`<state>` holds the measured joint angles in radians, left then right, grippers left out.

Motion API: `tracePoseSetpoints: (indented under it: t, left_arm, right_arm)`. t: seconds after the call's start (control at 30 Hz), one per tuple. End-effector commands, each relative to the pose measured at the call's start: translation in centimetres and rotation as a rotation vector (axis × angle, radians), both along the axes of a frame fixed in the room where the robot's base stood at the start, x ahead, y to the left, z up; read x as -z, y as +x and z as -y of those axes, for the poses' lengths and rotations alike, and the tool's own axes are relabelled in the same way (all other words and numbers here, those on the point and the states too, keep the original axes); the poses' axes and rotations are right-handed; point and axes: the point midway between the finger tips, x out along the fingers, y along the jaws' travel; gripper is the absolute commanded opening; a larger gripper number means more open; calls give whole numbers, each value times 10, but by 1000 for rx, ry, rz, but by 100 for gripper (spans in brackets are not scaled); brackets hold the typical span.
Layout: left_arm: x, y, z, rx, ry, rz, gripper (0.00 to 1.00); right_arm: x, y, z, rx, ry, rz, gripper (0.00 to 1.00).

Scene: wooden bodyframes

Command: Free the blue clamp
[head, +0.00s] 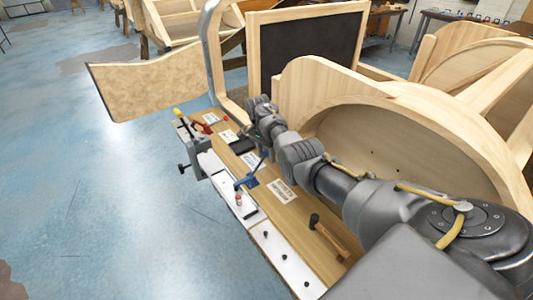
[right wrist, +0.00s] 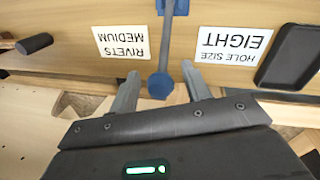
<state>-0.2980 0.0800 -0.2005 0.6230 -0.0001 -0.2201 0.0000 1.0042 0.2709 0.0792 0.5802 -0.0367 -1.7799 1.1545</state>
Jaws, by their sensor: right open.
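The blue clamp (head: 247,182) stands at the long wooden bench edge in the head view, with a thin grey bar rising from it. In the right wrist view its grey bar (right wrist: 167,42) runs down the picture to a round blue end (right wrist: 160,86). My right gripper (right wrist: 162,90) is open, with one finger on each side of that blue end. I cannot tell whether the fingers touch it. In the head view my right arm reaches over the bench from the right, and its fingers are hard to make out. My left gripper is not in view.
The blue floor (head: 110,210) at left is clear.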

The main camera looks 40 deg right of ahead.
Motion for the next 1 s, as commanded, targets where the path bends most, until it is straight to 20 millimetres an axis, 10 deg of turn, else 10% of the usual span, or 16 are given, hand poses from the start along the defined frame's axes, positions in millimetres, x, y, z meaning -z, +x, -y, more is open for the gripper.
tracePoseSetpoints:
  t: [0.27, 0.63, 1.0]
  left_arm:
    - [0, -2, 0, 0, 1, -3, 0]
    - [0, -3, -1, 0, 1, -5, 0]
    - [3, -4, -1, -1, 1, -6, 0]
  right_arm:
    - [2, -1, 0, 1, 0, -1, 48]
    - [1, -1, 1, 1, 0, -1, 1]
    - [4, -1, 4, 2, -1, -1, 0]
